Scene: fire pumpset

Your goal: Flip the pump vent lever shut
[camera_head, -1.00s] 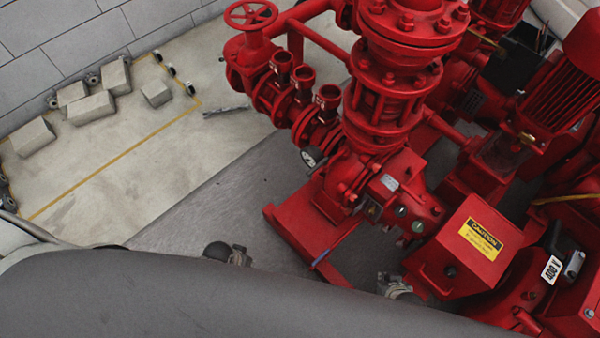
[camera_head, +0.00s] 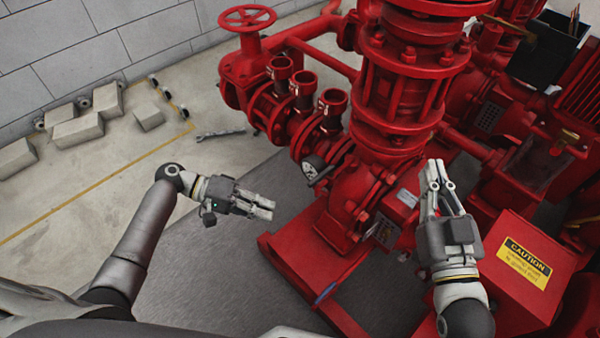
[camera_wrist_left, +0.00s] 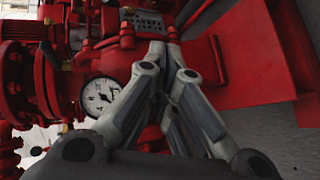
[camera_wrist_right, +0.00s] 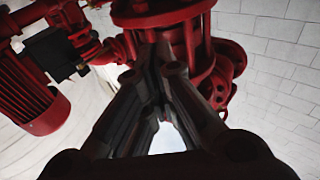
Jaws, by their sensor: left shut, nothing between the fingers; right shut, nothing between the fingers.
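The red pump (camera_head: 352,205) stands on a red base frame in the head view. A small blue handle-like strip (camera_head: 327,293) shows low on its near side; I cannot tell whether it is the vent lever. No other lever can be made out clearly. My left gripper (camera_head: 268,208) is shut and empty, left of the pump, fingers pointing toward it. In the left wrist view its fingertips (camera_wrist_left: 170,45) lie in front of red metal. My right gripper (camera_head: 435,168) is shut and empty, in front of the pump's right side, hiding part of it.
A round dial gauge (camera_head: 313,168) sits on the pump's left, also in the left wrist view (camera_wrist_left: 100,96). A red box with a yellow caution label (camera_head: 526,263) is beside my right arm. A red handwheel (camera_head: 247,17) rises behind. Floor at left holds grey blocks (camera_head: 78,131).

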